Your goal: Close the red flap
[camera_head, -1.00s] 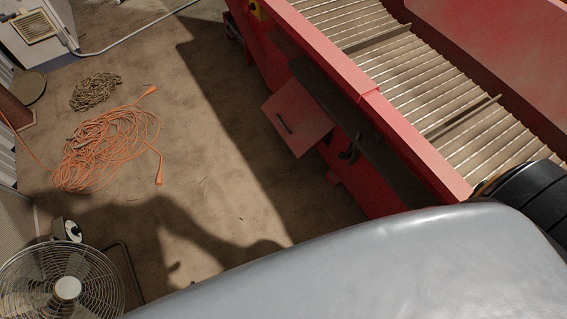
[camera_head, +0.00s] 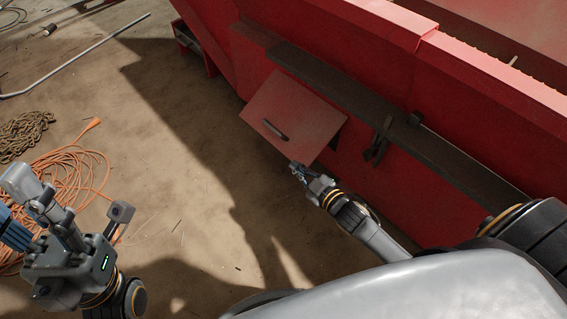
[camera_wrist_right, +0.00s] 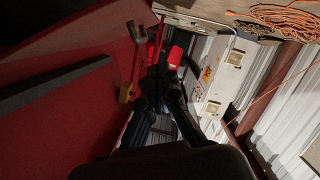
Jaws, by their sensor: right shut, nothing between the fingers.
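The red flap (camera_head: 302,108) hangs open, sticking out at an angle from the side of the red machine. A small dark handle (camera_head: 273,130) is on its face. My right gripper (camera_head: 295,168) is shut and empty, close to the flap's lower corner. I cannot tell whether it touches the flap. In the right wrist view the dark fingers (camera_wrist_right: 160,75) point away, beside a red surface on the left; the fingertips are hard to make out. My left gripper (camera_head: 85,208) is at the lower left with its fingers spread, away from the flap.
The red machine (camera_head: 400,90) fills the right side, with a dark ledge (camera_head: 450,160) and a black latch-like bracket (camera_head: 377,145) right of the flap. An orange cable (camera_head: 95,170) and a chain (camera_head: 22,133) lie on the floor at left. The floor before the flap is clear.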

